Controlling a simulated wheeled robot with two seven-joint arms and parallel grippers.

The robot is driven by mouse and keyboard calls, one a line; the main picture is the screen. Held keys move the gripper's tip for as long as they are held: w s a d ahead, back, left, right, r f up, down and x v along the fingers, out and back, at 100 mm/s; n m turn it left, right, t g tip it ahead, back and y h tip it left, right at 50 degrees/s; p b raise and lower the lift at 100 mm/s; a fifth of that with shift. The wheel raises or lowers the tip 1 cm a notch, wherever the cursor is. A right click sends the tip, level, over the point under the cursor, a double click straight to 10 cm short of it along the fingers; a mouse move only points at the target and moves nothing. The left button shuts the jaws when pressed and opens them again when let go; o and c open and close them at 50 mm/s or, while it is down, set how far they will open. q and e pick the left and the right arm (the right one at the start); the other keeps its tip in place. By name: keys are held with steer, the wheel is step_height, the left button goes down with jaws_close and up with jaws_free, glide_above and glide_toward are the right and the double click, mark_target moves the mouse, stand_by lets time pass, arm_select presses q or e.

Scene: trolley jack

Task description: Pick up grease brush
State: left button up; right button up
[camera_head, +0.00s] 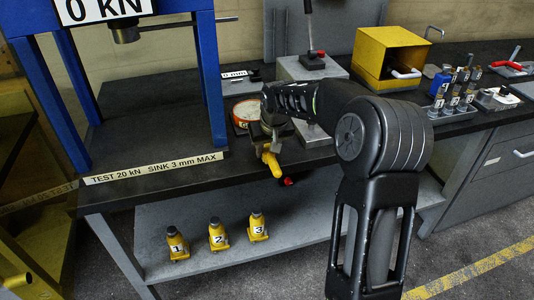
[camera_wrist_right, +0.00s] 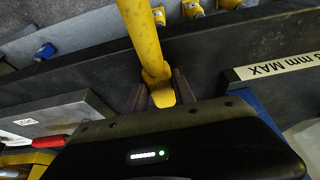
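The grease brush shows as a yellow handle (camera_head: 272,163) at the bench's front edge in the head view. In the right wrist view its yellow shaft (camera_wrist_right: 142,35) runs from the top edge down to a thicker end between the fingers. My right gripper (camera_wrist_right: 160,92) has one finger close along each side of that end and looks shut on it. In the head view the right gripper (camera_head: 268,137) is partly hidden by its own arm. The brush's bristles are not visible. A round orange-and-white tin (camera_head: 244,113) stands just left of the gripper. My left gripper is not in view.
A blue press frame (camera_head: 215,90) stands at left. A grey block with a lever (camera_head: 298,68), a yellow box (camera_head: 372,55) and metal pieces in a rack (camera_head: 452,105) stand at right. Numbered yellow pieces (camera_head: 217,235) stand on the lower shelf (camera_head: 190,262).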

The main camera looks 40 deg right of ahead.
mark_target(267, 149)
jaws_close()
steer(key=shift+r, duration=0.15)
stand_by(0.4)
step_height(267, 149, up, 10)
steer(key=shift+f+b, duration=0.1)
steer(key=shift+b, duration=0.2)
stand_by(0.9)
